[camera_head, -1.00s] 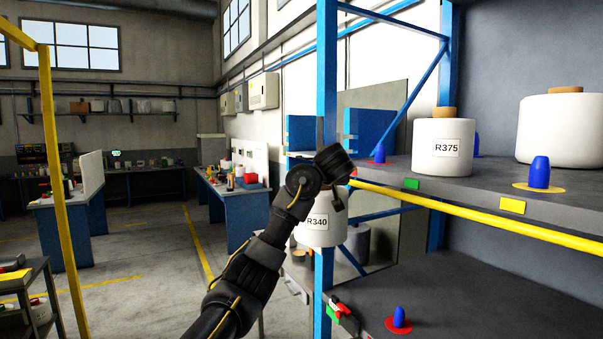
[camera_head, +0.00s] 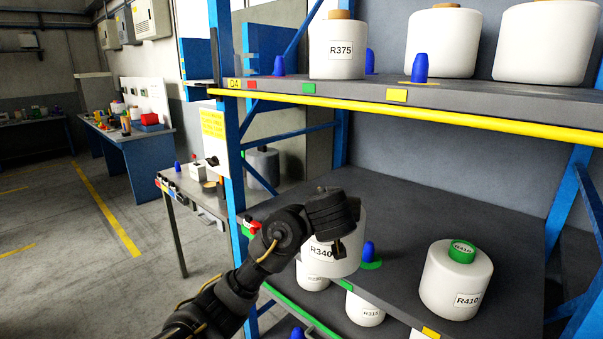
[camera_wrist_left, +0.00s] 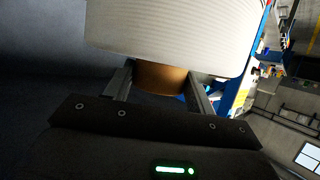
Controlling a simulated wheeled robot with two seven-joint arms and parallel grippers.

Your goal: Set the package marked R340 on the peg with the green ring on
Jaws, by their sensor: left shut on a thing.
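The package marked R340 (camera_head: 345,262) is a white yarn bobbin held in the air over the middle shelf (camera_head: 400,215). My left gripper (camera_head: 337,222) is shut on its brown core, seen from above the bobbin. The left wrist view shows the core (camera_wrist_left: 160,78) between the two fingers and the white yarn (camera_wrist_left: 170,30) beyond. A blue peg (camera_head: 369,250) with a green ring (camera_head: 372,266) stands on the middle shelf just right of the bobbin, which hides part of the ring. Whether they touch I cannot tell. My right gripper is not in view.
Package R410 (camera_head: 455,285), with a green top, stands on the middle shelf to the right. White bobbins (camera_head: 365,312) sit on a lower level. The upper shelf holds R375 (camera_head: 338,52), other bobbins and a yellow-ringed peg (camera_head: 420,66). A blue post (camera_head: 225,120) stands left.

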